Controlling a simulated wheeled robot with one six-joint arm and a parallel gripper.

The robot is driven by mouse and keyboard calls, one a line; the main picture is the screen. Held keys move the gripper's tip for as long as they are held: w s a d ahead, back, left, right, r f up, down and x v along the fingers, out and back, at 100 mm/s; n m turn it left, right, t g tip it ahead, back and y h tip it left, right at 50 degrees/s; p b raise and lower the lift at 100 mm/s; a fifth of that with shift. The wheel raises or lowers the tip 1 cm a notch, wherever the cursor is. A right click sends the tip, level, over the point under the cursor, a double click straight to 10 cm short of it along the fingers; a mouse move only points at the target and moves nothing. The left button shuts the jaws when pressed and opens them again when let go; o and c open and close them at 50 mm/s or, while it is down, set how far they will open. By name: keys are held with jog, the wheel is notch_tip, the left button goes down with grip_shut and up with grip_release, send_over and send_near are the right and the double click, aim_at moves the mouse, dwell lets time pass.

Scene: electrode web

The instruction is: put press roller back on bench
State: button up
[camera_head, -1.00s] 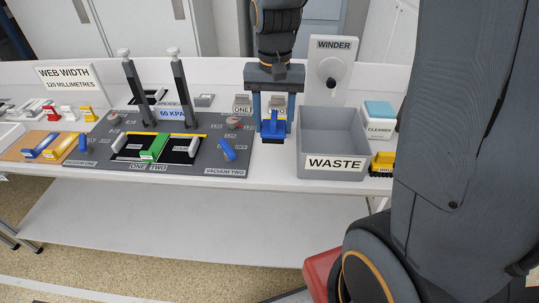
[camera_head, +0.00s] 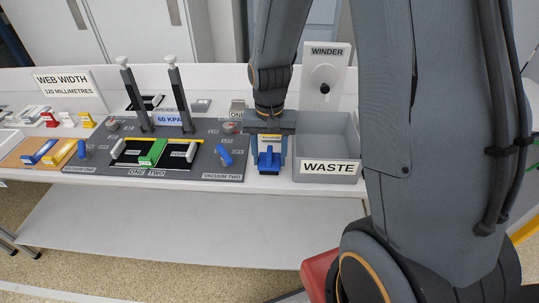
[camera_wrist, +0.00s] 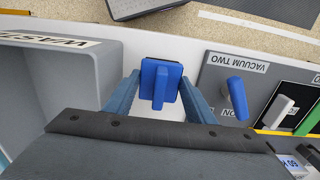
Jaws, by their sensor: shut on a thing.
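The press roller (camera_head: 269,160) is a blue handled piece with a darker base. It is held in my gripper (camera_head: 270,163), over the strip of white bench (camera_head: 200,185) between the dark panel and the waste bin. In the wrist view the roller (camera_wrist: 160,82) sits between the two blue fingertips (camera_wrist: 160,85), which close against its sides. My gripper points down. I cannot tell whether the roller's underside touches the bench.
The grey waste bin (camera_head: 330,135) stands close on the right, with the winder (camera_head: 324,75) behind it. The dark panel (camera_head: 120,165) with a blue vacuum lever (camera_head: 224,154) lies close on the left. The bench's front edge is near.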

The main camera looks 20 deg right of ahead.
aim_at(269, 153)
jog(key=o, duration=0.9)
jog(key=shift+f, duration=0.1)
notch_tip(269, 153, up, 12)
jog(key=shift+r+b, duration=0.15)
jog(key=shift+b, duration=0.95)
